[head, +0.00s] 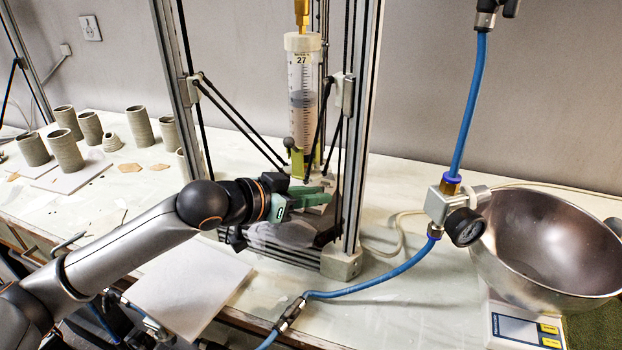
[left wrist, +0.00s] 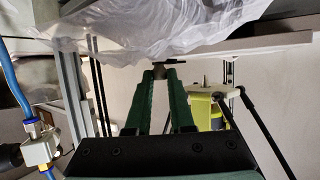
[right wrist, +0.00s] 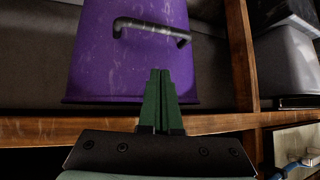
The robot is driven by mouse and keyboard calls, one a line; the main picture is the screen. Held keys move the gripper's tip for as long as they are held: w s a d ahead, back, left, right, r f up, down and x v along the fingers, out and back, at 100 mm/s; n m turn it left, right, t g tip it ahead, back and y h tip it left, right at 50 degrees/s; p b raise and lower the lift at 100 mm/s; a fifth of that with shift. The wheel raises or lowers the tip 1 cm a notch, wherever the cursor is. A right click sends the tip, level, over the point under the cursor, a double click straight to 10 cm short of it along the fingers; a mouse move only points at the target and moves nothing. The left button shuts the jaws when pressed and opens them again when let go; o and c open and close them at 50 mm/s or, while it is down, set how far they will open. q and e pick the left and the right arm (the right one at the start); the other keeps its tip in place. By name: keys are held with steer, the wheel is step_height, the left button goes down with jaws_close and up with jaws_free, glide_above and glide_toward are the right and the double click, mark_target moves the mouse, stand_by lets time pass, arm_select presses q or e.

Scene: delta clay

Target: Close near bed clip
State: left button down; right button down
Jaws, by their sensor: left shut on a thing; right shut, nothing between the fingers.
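My left gripper (head: 322,194) reaches between the uprights of the delta printer, low over its bed. In the left wrist view its green fingers (left wrist: 161,68) converge on a small dark piece (left wrist: 176,62) at the edge of the bed, which looks like the near bed clip. Whether the clip is open or closed I cannot tell. Clear plastic film (left wrist: 150,35) lies over the bed beside the fingertips. In the head view the clip is hidden by the gripper. My right gripper (right wrist: 160,75) is shut and empty in front of a purple bucket (right wrist: 130,60).
The printer's uprights (head: 363,120) and thin black rods flank my left gripper. A clay syringe (head: 303,95) hangs above the bed. Several clay cylinders (head: 65,150) stand at the left.

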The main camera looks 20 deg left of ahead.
arm_select(q)
steer(key=shift+s+d+n+t+y+p, duration=0.1)
steer(key=shift+d+n+t+y+p, duration=0.35)
steer(key=shift+n+y+p, duration=0.5)
steer(key=shift+d+n+t+y+p, duration=0.25)
steer(key=shift+n+y+p, duration=0.3)
steer(key=shift+n+y, duration=0.25)
steer(key=shift+d+n+t+y+p, duration=0.1)
steer(key=shift+d+n+y+p, duration=0.1)
steer(key=shift+n+y+p, duration=0.55)
steer(key=shift+f+n+y, duration=0.1)
steer(key=shift+n+y, duration=0.3)
steer(key=shift+y, duration=0.3)
arm_select(e)
steer(key=shift+m+h, duration=0.3)
steer(key=shift+h, duration=0.1)
steer(key=s+d+r, duration=0.2)
steer(key=shift+s+d+r, duration=0.15)
steer(key=shift+d+r, duration=0.15)
arm_select(q)
steer(key=shift+w, duration=0.2)
arm_select(e)
steer(key=shift+r, duration=0.1)
steer(key=shift+a, duration=0.1)
arm_select(q)
steer(key=c, duration=0.8)
jaws_free()
